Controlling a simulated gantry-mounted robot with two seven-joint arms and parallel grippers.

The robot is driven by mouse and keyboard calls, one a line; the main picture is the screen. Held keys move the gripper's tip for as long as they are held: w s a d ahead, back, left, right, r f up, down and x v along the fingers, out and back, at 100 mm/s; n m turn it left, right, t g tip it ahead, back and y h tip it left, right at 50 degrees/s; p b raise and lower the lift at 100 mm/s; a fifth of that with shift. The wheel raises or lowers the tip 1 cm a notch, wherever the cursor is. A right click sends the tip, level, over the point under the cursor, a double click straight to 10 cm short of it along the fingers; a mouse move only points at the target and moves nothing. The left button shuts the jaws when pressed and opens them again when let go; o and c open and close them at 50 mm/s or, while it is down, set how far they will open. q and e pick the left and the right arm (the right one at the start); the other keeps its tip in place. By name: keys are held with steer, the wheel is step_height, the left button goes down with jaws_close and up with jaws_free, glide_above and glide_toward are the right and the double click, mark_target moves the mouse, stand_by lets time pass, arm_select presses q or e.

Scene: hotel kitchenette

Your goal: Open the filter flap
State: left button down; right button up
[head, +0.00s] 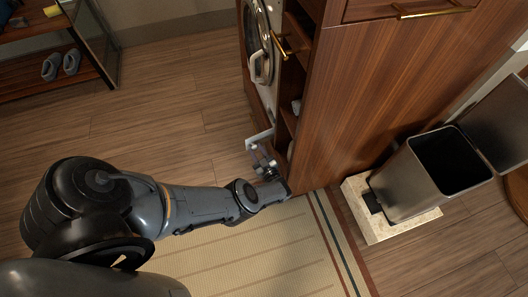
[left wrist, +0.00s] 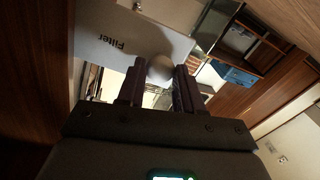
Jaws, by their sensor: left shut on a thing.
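The white filter flap (head: 257,138) stands out from the lower front of the white washing machine (head: 266,88). In the left wrist view the flap (left wrist: 125,42) is a pale panel with "Filter" printed on it, upside down in the picture. A round pale knob (left wrist: 159,69) lies at its lower edge there. My left gripper (head: 262,158) is beside the flap, low by the cabinet. In the left wrist view its two dark fingers (left wrist: 158,88) are shut on the knob from both sides. My right gripper is in neither view.
A wooden cabinet (head: 365,90) with a brass handle (head: 430,10) stands close to the right of my gripper. A metal bin (head: 415,180) with its lid up stands farther right. A striped mat (head: 255,248) lies below my arm. A shelf with grey slippers (head: 61,65) is at the far left.

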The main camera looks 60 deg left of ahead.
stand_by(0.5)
arm_select(q)
steer(key=c, duration=0.7)
jaws_free()
steer(key=shift+a, duration=0.1)
steer(key=shift+c, duration=0.2)
